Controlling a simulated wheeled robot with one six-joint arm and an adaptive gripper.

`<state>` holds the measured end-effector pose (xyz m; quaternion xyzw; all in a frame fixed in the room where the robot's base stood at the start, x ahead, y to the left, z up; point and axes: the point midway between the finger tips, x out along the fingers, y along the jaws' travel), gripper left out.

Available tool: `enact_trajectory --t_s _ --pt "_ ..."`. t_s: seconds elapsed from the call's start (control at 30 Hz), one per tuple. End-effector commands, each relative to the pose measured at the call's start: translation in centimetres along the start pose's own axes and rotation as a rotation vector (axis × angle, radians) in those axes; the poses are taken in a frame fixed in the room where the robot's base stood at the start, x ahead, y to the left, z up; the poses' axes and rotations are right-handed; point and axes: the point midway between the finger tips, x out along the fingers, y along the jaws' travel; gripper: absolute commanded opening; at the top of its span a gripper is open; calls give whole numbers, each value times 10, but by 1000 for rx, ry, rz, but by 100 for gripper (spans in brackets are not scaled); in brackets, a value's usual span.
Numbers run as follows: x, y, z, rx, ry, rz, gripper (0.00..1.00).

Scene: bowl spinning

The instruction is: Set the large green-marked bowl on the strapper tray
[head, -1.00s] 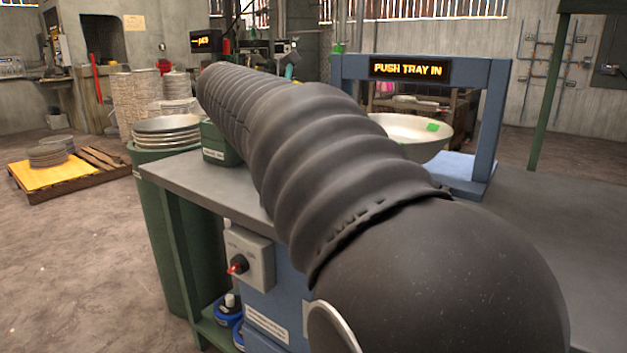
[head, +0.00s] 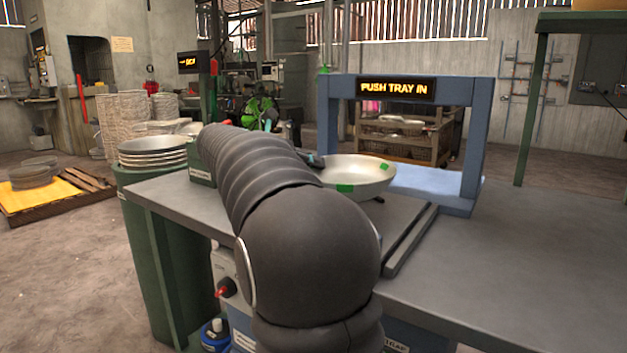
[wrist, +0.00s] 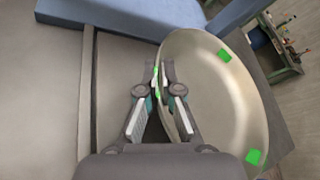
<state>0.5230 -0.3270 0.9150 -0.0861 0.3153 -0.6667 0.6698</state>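The large pale metal bowl with green marks (head: 352,170) is behind my arm in the head view, in front of the blue strapper frame, roughly level. Its inside shows in the wrist view (wrist: 215,100). My gripper (wrist: 163,72) has its fingers on either side of the bowl's near rim and appears closed on it. In the head view my arm hides most of the gripper. A flat grey panel beside a raised rail (head: 411,240) lies in front of the frame; I cannot tell if this is the tray. Contact beneath the bowl is hidden.
The blue frame (head: 474,140) stands over a light blue bed (head: 425,180) and carries a "PUSH TRAY IN" sign (head: 395,88). A bowl stack (head: 152,150) tops a green drum on the left. The grey bench (head: 520,260) is clear at right.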

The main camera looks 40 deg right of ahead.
Motion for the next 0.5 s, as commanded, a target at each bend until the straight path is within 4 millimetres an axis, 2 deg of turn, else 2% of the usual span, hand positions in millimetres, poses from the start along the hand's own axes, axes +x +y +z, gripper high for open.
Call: enact_trajectory --t_s 0.2,0.5 --pt "10 16 -25 -4 1 -2 0" --pt "11 18 -28 -1 0 -1 0"
